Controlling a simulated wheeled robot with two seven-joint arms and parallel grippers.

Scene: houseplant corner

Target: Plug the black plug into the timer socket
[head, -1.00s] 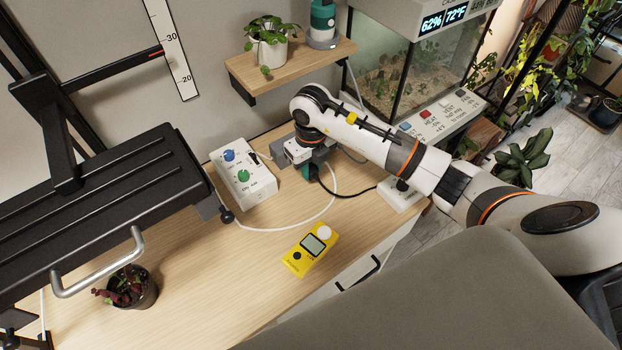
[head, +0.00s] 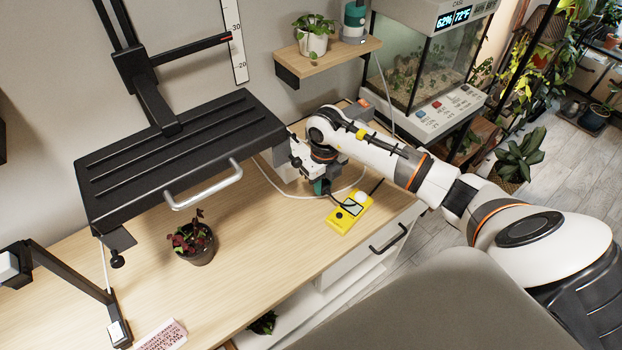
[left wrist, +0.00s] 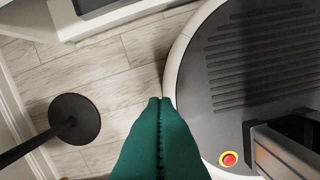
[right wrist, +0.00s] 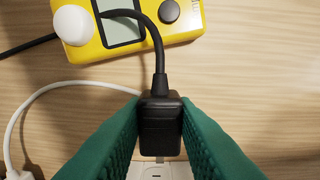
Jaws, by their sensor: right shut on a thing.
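The black plug (right wrist: 160,125) is upright in the right wrist view, between the green fingers of my right gripper (right wrist: 160,140), which is shut on it. Its black cord leaves the top of the plug and bends left. A white piece (right wrist: 160,171) shows just beyond the plug at the bottom edge; I cannot tell whether they touch or whether it is the timer socket. In the head view my right gripper (head: 322,186) is low over the desk, behind the yellow meter. My left gripper (left wrist: 160,105) is shut, with nothing visible in it, above the floor.
The yellow meter (head: 350,212) lies close to my right gripper. A black shelf (head: 180,150) with a handle overhangs the desk's left side. A potted plant (head: 192,243) stands before it. A white cable (right wrist: 60,88) curves across the wood. The middle front of the desk is clear.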

